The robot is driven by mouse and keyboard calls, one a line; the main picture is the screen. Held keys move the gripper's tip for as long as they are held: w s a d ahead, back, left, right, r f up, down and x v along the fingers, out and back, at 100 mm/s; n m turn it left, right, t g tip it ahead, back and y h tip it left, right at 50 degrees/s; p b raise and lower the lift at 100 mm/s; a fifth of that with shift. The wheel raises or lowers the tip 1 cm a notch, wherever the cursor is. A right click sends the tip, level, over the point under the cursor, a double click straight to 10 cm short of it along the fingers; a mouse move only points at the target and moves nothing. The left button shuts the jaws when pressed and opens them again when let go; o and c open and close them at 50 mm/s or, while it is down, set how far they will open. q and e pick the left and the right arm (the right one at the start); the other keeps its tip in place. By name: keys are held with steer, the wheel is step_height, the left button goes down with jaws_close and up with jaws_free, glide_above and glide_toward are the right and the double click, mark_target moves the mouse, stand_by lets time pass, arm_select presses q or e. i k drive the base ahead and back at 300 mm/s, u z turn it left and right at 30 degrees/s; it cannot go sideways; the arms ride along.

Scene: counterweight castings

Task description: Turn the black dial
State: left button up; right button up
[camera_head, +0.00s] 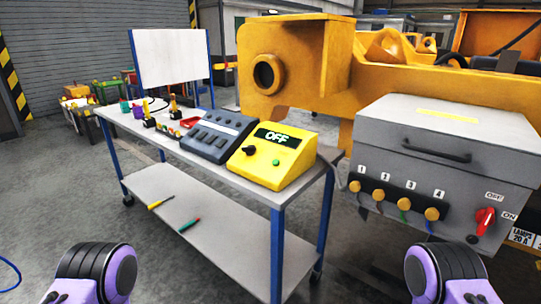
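The black dial (250,150) is a small knob on the sloped front face of a yellow control box (262,171), left of a green button (276,162). A dark display (278,137) above them reads "OFF". The box stands on the right end of the wheeled workbench's top shelf. Purple and black parts of my two arms show at the bottom left and bottom right, well short of the bench. No fingers of either gripper show, and nothing touches the dial.
A dark grey panel (216,135) sits beside the yellow box. Small coloured items crowd the bench's left end. The lower shelf (215,240) holds two screwdrivers. A grey case (442,139) with a red switch (486,220) stands at right. Open floor lies in front.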

mark_target(249, 150)
steer(key=k, duration=0.6)
steer(key=u, duration=0.55)
steer(key=i, duration=1.35)
steer(key=z, duration=0.65)
